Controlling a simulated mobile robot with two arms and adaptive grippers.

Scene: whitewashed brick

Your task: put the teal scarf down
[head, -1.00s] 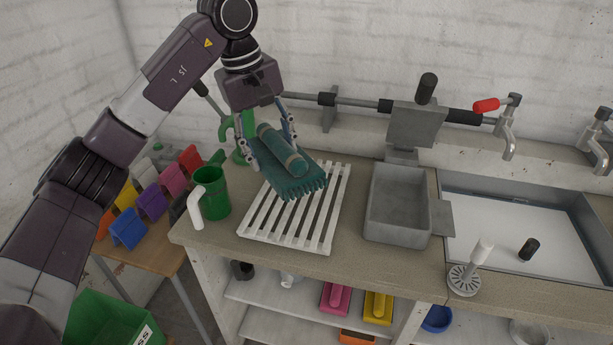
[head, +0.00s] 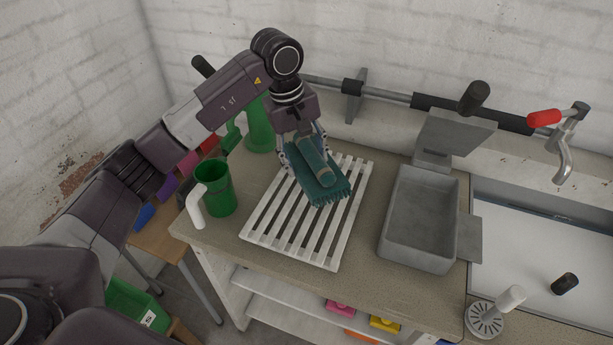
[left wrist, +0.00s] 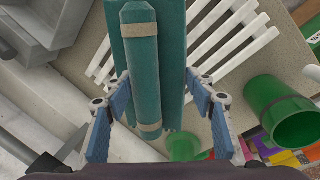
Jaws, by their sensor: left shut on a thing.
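The teal scarf (head: 325,188) is a folded piece with a fringed end and a rolled part on top bound by pale bands. My left gripper (head: 305,157) is shut on the scarf, with a finger on either side of it. The scarf is over the white slatted rack (head: 262,222) on the counter; I cannot tell whether it touches the slats. In the left wrist view the scarf (left wrist: 172,60) runs between the blue finger pads, and the rack (left wrist: 238,38) shows behind it. My right gripper is not in view.
A green mug (head: 217,190) with a white handle stands just left of the rack. A green bottle-like object (head: 259,125) stands behind it. A grey basin (head: 418,222) and a sink (head: 540,245) lie to the right. Bare counter (head: 370,205) separates rack and basin.

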